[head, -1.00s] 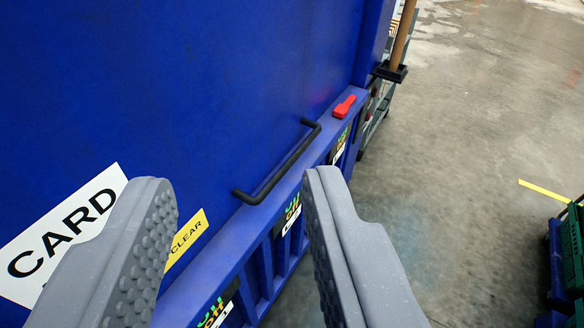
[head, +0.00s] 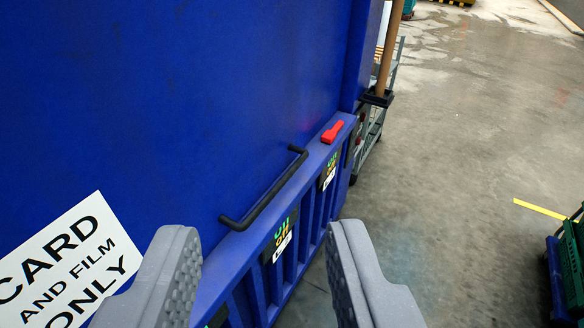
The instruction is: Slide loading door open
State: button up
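The blue loading door (head: 190,90) fills the left of the view and carries a white "CARD AND FILM ONLY" sign (head: 68,268). A black bar handle (head: 266,190) is fixed low on the door, just above the blue ledge. A red latch-like piece (head: 332,132) sits on the ledge beyond the handle. My gripper (head: 272,245) is open, with its two grey padded fingers well apart and nothing between them. The handle lies ahead of the fingertips, apart from them and between their lines in the picture.
A wooden pole (head: 388,50) stands in a black holder beside a grey rack (head: 373,130) past the door's far end. Green and blue crates (head: 572,262) stand at the right edge. The concrete floor (head: 460,160) between is clear, with a yellow line (head: 540,209).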

aim_at(122, 122)
jog(key=z, duration=0.25)
jog(key=i, duration=0.95)
jog(key=z, duration=0.2)
